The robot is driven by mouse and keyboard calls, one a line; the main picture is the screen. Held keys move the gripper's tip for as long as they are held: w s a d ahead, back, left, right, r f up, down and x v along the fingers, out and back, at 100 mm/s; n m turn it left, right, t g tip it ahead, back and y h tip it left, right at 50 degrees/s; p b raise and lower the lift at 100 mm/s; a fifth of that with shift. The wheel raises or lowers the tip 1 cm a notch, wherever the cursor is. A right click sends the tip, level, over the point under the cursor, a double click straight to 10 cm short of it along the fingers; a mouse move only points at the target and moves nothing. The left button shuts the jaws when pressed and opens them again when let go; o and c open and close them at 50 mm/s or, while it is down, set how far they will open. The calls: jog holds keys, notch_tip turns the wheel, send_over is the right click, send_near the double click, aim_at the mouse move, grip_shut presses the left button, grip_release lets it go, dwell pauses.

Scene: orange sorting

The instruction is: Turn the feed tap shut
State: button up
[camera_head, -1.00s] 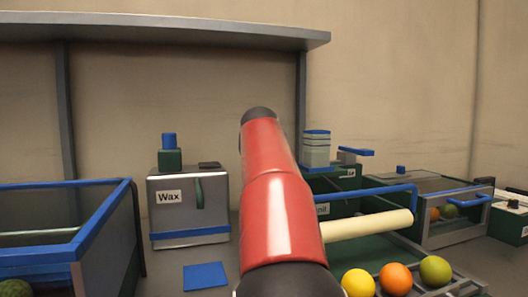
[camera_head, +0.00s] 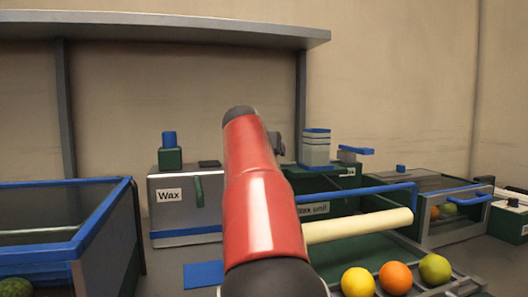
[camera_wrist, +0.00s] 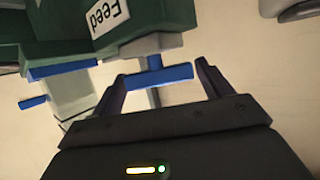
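The feed tap's blue lever (camera_head: 357,150) sits on a grey block on the dark green unit, at centre right in the head view. In the wrist view the blue lever (camera_wrist: 158,77) on its grey stem lies across the gap between my fingers, near their tips. The white "Feed" label (camera_wrist: 110,16) shows upside down on a green box beside it. My gripper (camera_wrist: 162,72) is open in the wrist view. I cannot tell whether either finger touches the lever. In the head view my red arm hides most of the gripper.
A pale stacked block (camera_head: 316,148) stands left of the tap. A grey Wax box (camera_head: 188,213) is further left. A blue rail (camera_head: 360,194) and cream roller (camera_head: 358,226) cross the front, with fruit (camera_head: 396,277) below. A blue-rimmed bin (camera_head: 100,215) stands at left.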

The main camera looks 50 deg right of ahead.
jog(key=shift+o, duration=0.7)
jog(key=b+v, duration=0.1)
jog(key=v, duration=0.6)
jog(key=shift+s+a+r, duration=0.15)
jog(key=shift+s+a, duration=0.05)
jog(key=shift+a, duration=0.15)
